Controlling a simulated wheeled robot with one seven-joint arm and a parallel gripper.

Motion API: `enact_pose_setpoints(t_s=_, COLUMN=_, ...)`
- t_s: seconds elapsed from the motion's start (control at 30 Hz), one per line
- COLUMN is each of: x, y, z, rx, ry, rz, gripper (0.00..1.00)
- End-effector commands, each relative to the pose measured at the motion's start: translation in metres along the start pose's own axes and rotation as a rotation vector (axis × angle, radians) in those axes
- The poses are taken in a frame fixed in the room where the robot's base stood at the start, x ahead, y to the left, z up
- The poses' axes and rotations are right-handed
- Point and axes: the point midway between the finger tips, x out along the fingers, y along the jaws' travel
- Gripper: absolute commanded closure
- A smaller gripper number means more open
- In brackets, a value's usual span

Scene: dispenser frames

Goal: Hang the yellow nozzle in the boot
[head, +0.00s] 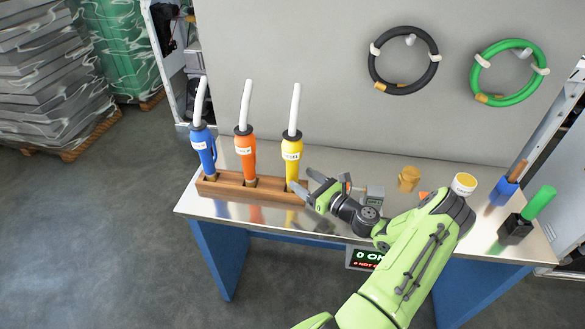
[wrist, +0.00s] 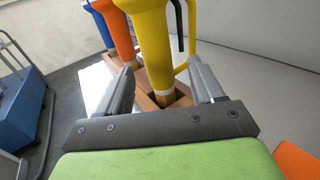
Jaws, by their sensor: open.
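The yellow nozzle (head: 292,148), with a white spout and a white label, stands nearly upright at the right end of the wooden boot block (head: 222,187). In the wrist view, the lower end of the yellow nozzle (wrist: 153,45) goes into a square opening in the wooden block (wrist: 143,101). My gripper (head: 307,183) is open, with one finger on each side of the nozzle's lower part. I cannot tell whether either finger touches it. The orange nozzle (head: 245,148) and the blue nozzle (head: 203,148) stand in the same block to the left.
On the metal table (head: 335,219), a small grey box (head: 375,195) and a tan piece (head: 409,178) lie right of my gripper. A black hose ring (head: 376,77) and a green one (head: 481,78) hang on the wall. A green-handled tool (head: 538,202) stands at the right end.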

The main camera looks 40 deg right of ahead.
Motion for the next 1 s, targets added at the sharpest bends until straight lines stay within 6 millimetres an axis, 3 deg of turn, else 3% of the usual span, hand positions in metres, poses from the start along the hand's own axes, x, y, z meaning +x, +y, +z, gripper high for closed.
enact_pose_setpoints(t_s=0.3, x=0.051, y=0.003, z=-0.001, rx=-0.003, ry=0.000, rz=0.002, gripper=0.33)
enact_pose_setpoints(t_s=0.53, x=0.053, y=0.003, z=0.000, rx=-0.001, ry=0.001, rz=0.001, gripper=0.33)
enact_pose_setpoints(t_s=0.9, x=0.053, y=0.003, z=0.000, rx=-0.001, ry=0.001, rz=0.001, gripper=0.90)
enact_pose_setpoints(t_s=1.0, x=0.053, y=0.003, z=0.000, rx=-0.001, ry=0.001, rz=0.001, gripper=1.00)
